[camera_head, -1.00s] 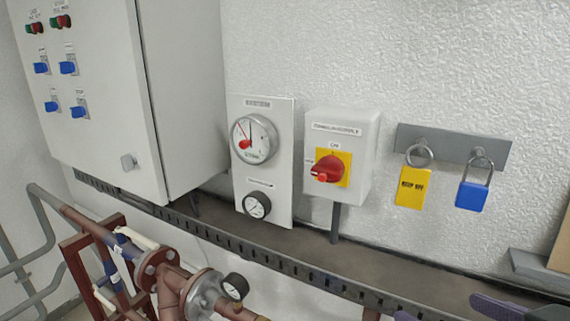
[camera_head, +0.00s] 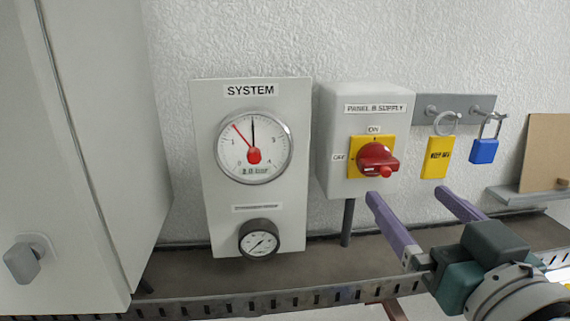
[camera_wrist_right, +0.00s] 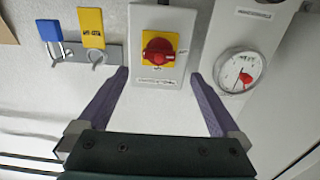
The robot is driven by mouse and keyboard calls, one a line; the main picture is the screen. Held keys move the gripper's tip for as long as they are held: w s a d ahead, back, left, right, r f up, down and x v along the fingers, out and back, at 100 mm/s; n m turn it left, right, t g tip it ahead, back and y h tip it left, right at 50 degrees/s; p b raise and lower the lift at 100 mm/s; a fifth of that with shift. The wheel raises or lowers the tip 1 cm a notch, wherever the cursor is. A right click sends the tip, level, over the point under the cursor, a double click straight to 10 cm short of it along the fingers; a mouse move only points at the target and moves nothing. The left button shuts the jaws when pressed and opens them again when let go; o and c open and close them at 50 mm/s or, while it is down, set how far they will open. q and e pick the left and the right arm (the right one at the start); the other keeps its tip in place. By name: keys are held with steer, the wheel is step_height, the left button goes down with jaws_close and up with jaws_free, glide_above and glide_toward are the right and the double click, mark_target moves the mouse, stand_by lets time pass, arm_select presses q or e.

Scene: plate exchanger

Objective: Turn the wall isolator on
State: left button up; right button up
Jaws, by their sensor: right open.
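The wall isolator is a pale box (camera_head: 340,110) labelled "PANEL B SUPPLY", with a yellow plate (camera_head: 360,143) and a red rotary handle (camera_head: 378,160). "ON" is printed above the plate and "OFF" to its left. The isolator also shows upside down in the right wrist view (camera_wrist_right: 180,25), with the red handle (camera_wrist_right: 158,52) beyond the fingers. My right gripper (camera_head: 420,200) is open and empty, below and to the right of the handle, apart from it. My left gripper is out of view.
A gauge panel marked "SYSTEM" (camera_head: 215,180) is left of the isolator. A yellow tag (camera_head: 437,158) and a blue padlock (camera_head: 484,151) hang from a grey bracket (camera_head: 455,108) on the right. A slotted metal rail (camera_head: 250,304) runs below. A grey cabinet (camera_head: 90,150) stands at the left.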

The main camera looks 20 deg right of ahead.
mark_target(388, 171)
steer(key=p+x, duration=0.2)
steer(key=x, duration=0.6)
steer(key=shift+d+r, duration=0.1)
steer(key=shift+r, duration=0.05)
steer(key=shift+w+d, duration=0.1)
steer(key=shift+w, duration=0.4)
steer(key=c, duration=1.3)
